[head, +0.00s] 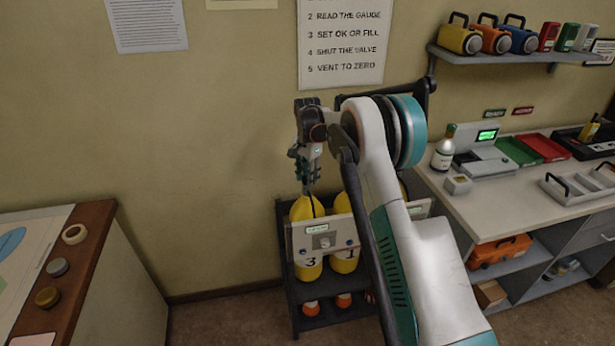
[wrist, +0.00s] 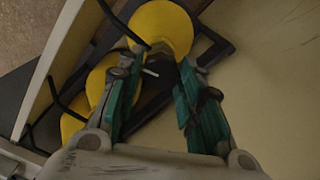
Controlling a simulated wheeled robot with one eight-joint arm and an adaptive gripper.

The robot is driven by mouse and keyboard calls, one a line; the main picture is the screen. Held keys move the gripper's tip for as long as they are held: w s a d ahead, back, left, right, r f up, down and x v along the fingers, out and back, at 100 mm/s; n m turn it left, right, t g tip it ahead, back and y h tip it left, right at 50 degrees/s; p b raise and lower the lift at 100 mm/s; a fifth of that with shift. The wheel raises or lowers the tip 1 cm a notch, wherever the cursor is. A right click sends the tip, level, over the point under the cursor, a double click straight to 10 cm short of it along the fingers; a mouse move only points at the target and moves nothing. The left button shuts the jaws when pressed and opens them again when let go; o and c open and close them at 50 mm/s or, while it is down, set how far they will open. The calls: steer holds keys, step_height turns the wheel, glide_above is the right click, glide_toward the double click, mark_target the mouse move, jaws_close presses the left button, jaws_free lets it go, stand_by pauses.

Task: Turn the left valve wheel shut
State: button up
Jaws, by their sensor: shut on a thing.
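The left yellow cylinder (head: 306,209), marked 3, stands in a dark rack below the wall sign. My gripper (head: 307,182) points down right above its top, where the valve sits. In the wrist view, the teal fingers of my gripper (wrist: 160,68) stand on both sides of a dark part at the yellow cylinder's top (wrist: 161,24), which I take as the left valve wheel (wrist: 155,82). The fingers are shut on it. The wheel is small and dark, so its turned angle cannot be told. In the head view the fingers hide it.
A second yellow cylinder (head: 344,262), marked 1, stands to the right, partly behind my arm. A grey panel (head: 302,238) with small gauges crosses the rack's front. A counter (head: 520,185) with trays is at right, a wooden-edged desk (head: 95,235) at left. The wall is close behind.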

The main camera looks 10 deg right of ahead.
steer(key=shift+m, duration=1.9)
steer(key=o, duration=1.1)
steer(key=shift+c, duration=0.2)
steer(key=shift+r, duration=0.1)
step_height(320, 180, up, 12)
